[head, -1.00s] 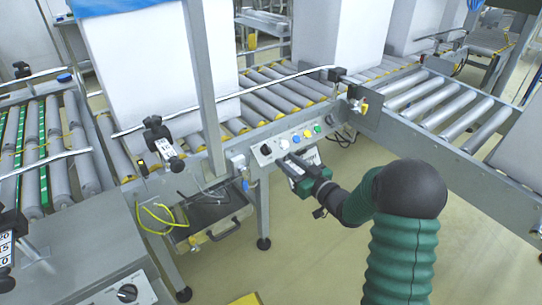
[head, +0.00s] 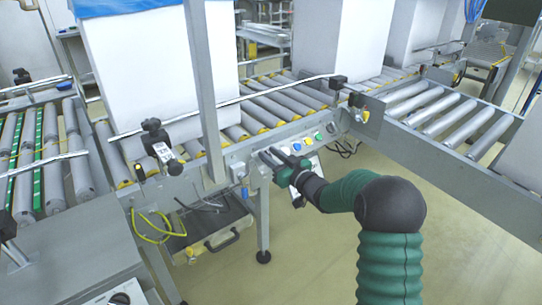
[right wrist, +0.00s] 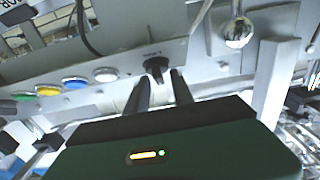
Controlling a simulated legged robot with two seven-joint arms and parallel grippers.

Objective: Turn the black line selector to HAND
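The black line selector (right wrist: 156,66) is a small knob on the grey control panel (right wrist: 205,70), with a small unreadable label above it in the right wrist view. Its exact setting is too small to tell. My right gripper (right wrist: 161,77) is open, its two dark fingers pointing at the panel. The knob shows in the gap between the fingertips; I cannot tell whether they touch it. In the head view, my right gripper (head: 264,155) is at the panel's left end and covers the selector. My left gripper is not in view.
A white button (head: 296,147), blue button (head: 307,140), yellow button (head: 318,134) and green button (head: 331,128) sit right of my gripper on the panel. A roller conveyor (head: 270,105) runs above it. A grey post (head: 205,90) stands to the left. Open floor lies below.

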